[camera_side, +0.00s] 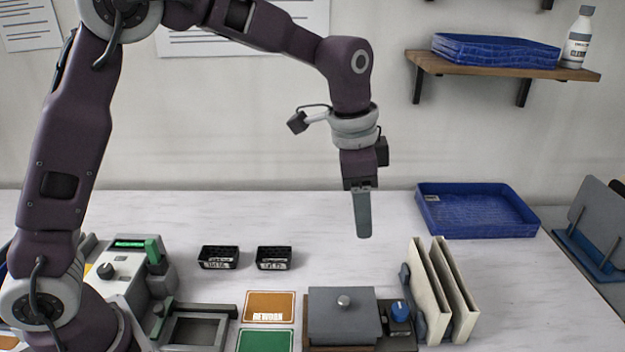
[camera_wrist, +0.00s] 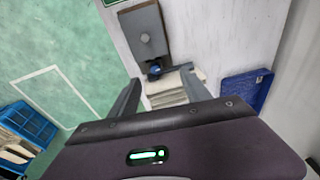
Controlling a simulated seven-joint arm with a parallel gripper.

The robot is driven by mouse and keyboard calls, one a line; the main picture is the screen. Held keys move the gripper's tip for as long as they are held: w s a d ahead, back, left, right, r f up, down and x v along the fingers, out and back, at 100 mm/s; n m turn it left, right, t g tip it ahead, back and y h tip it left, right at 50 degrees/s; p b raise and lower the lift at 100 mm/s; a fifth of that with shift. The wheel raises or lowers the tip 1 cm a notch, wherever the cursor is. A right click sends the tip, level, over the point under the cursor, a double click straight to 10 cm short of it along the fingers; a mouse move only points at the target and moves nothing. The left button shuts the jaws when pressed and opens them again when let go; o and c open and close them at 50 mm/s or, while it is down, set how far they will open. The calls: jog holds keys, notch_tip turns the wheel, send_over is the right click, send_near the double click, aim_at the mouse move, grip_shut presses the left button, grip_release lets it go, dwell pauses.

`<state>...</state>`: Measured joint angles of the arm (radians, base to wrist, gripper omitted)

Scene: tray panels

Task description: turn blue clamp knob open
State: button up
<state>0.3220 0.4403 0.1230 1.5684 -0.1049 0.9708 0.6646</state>
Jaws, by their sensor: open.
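The blue clamp knob (camera_side: 399,311) sits on a small dark block at the right end of a grey-lidded fixture (camera_side: 342,318) near the front of the table. The blue knob also shows in the wrist view (camera_wrist: 155,70), just beyond and between my fingers. My gripper (camera_side: 363,236) is in the air above and behind the knob in the side view, pointing down and well apart from it. In the wrist view my gripper (camera_wrist: 160,88) shows two spread fingers with nothing between them. The knob's exact turn angle is too small to tell.
Two upright cream panels (camera_side: 440,290) in a dark rack stand close to the right of the knob. A blue tray (camera_side: 475,211) lies at the back right. Two small black bins (camera_side: 218,257) and a grey device (camera_side: 125,275) are to the left.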

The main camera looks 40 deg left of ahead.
jog(key=s+a+r+n+t, duration=0.1)
jog(key=s+a+r+n, duration=0.1)
jog(key=s+a+r, duration=0.2)
notch_tip(320, 180, up, 2)
jog(key=s, duration=0.3)
jog(key=shift+a+n, duration=0.2)
jog(key=shift+n, duration=0.1)
jog(key=s+a+n+t, duration=0.1)
jog(key=s+a+n, duration=0.2)
jog(key=s, duration=0.7)
jog(key=s+a+n+t, duration=0.1)
jog(key=s+a+n, duration=0.2)
jog(key=s, duration=0.7)
jog(key=shift+a+f+n+t+y, duration=0.25)
jog(key=shift+a+n+t+y, duration=0.05)
jog(key=shift+n+t+y, duration=0.1)
